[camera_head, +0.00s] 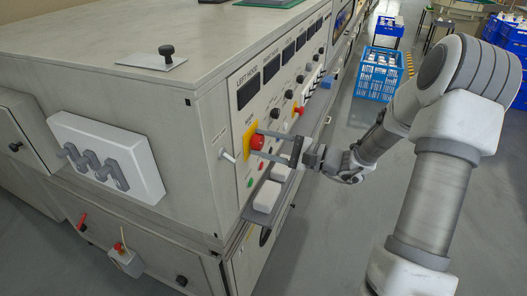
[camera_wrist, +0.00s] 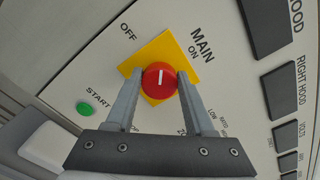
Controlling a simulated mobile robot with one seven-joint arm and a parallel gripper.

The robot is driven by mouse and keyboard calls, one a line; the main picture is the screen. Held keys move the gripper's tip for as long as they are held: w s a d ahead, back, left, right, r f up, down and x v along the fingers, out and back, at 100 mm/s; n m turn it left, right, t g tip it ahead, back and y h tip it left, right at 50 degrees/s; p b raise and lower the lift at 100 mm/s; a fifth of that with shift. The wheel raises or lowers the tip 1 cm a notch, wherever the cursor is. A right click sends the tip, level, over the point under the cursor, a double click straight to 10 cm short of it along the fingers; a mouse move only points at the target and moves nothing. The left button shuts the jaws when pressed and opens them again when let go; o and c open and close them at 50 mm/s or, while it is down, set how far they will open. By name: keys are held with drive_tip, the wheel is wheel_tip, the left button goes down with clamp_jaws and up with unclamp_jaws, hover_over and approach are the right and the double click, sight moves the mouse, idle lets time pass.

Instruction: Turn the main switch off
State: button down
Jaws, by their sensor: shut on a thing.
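The main switch is a red round knob (camera_wrist: 160,80) with a white mark, on a yellow plate (camera_wrist: 150,52) beside the words MAIN, OFF and ON. In the wrist view the white mark points up in the picture, between OFF at upper left and ON at upper right. My gripper (camera_wrist: 159,74) has one finger on each side of the knob and is shut on it. In the head view the red knob (camera_head: 257,142) is on the yellow plate (camera_head: 249,137) on the cabinet front, with my gripper (camera_head: 262,143) reaching it from the right.
A green START button (camera_wrist: 84,109) is left of the knob in the wrist view. Dark displays (camera_head: 247,91) and other knobs line the panel. A ledge with white blocks (camera_head: 267,196) runs below. Blue crates (camera_head: 377,75) stand on the floor behind; the aisle floor is partly clear.

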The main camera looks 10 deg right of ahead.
drive_tip(key=n+b, duration=0.2)
drive_tip(key=b, duration=0.1)
drive_tip(key=n+b, duration=0.3)
drive_tip(key=shift+f, duration=0.4)
drive_tip(key=n+b, duration=0.2)
drive_tip(key=b, duration=0.1)
drive_tip(key=shift+s+r+n, duration=0.1)
drive_tip(key=shift+r+n, duration=0.05)
drive_tip(key=shift+n, duration=0.25)
drive_tip(key=shift+r+b, duration=0.1)
drive_tip(key=shift+b, duration=0.3)
drive_tip(key=shift+c, duration=1.3)
unclamp_jaws()
drive_tip(key=p+v, duration=0.3)
drive_tip(key=v, duration=1.4)
drive_tip(key=shift+d+p, duration=0.15)
drive_tip(key=shift+p, duration=0.15)
drive_tip(key=shift+s, duration=0.1)
